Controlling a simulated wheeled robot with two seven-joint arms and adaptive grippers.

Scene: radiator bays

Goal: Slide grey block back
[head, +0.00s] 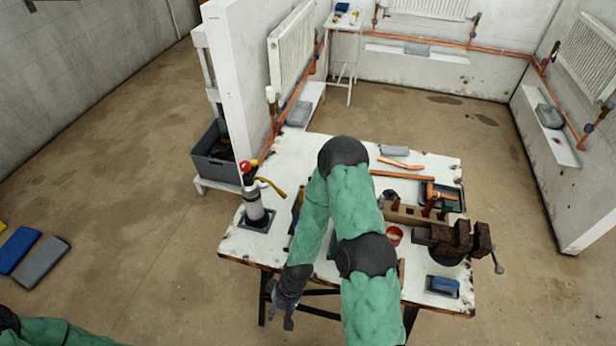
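Several grey blocks are in view, and I cannot tell which one the task names. One grey block (298,113) lies on the low shelf under the left radiator. Another grey block (550,116) is on the shelf at the right wall, and a third lies on the back wall shelf. A flat grey piece (394,151) lies at the table's far edge. My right gripper (286,312) hangs at the table's front edge, away from all of them; its fingers are too small to read. My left gripper is out of view; only part of that arm shows at bottom left.
The worn white table (280,165) holds a gas torch (253,202), copper pipes, a rusty vise (455,240) and a blue-topped sponge or block (442,287). A grey crate (215,153) stands left of it by a white partition (245,75). Blue and grey slabs lie on the left floor; the floor around is mostly open.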

